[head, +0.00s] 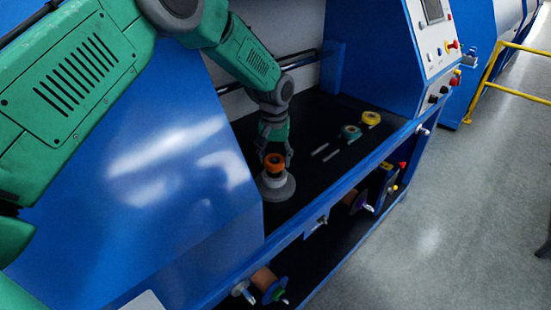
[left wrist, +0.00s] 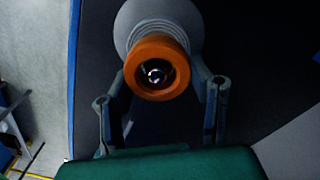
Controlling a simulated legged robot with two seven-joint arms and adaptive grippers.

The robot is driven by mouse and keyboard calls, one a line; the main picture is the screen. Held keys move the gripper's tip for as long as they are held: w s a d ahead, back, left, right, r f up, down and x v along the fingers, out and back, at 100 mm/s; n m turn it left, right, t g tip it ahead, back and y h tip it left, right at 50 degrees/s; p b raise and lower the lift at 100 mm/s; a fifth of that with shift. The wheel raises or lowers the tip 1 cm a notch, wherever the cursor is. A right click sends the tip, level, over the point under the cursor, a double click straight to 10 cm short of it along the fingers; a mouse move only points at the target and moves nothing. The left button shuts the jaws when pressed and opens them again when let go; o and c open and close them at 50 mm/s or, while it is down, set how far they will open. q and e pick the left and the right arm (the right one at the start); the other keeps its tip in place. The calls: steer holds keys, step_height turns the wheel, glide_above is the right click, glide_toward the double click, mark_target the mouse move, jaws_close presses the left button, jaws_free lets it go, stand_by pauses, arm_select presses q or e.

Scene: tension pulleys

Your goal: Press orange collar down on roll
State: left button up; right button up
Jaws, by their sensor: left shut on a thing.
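The orange collar (head: 274,160) sits at the top of the grey roll (head: 277,187), which stands on the black shelf of the blue machine. In the left wrist view the orange collar (left wrist: 157,67) shows as a thick ring around a dark centre with a shiny middle, and the pale grey roll (left wrist: 150,22) is behind it. My left gripper (head: 275,150) reaches down from the upper left, its fingers (left wrist: 160,90) on either side of the collar and shut on it. Whether the collar is fully seated on the roll I cannot tell. My right gripper is not in view.
A teal spool (head: 350,132) and a yellow spool (head: 371,118) stand on the black shelf (head: 310,125) to the right, with small pale strips near them. A blue rail (head: 340,187) runs along the shelf's front edge. A control panel (head: 437,50) rises at the right.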

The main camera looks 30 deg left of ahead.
arm_select(q)
steer(key=shift+f, duration=0.15)
steer(key=shift+f+b, duration=0.6)
steer(key=shift+f, duration=0.55)
steer(key=shift+f, duration=0.15)
steer(key=o, duration=1.2)
steer(key=shift+o, duration=0.2)
step_height(320, 180, up, 12)
steer(key=shift+w+f, duration=0.1)
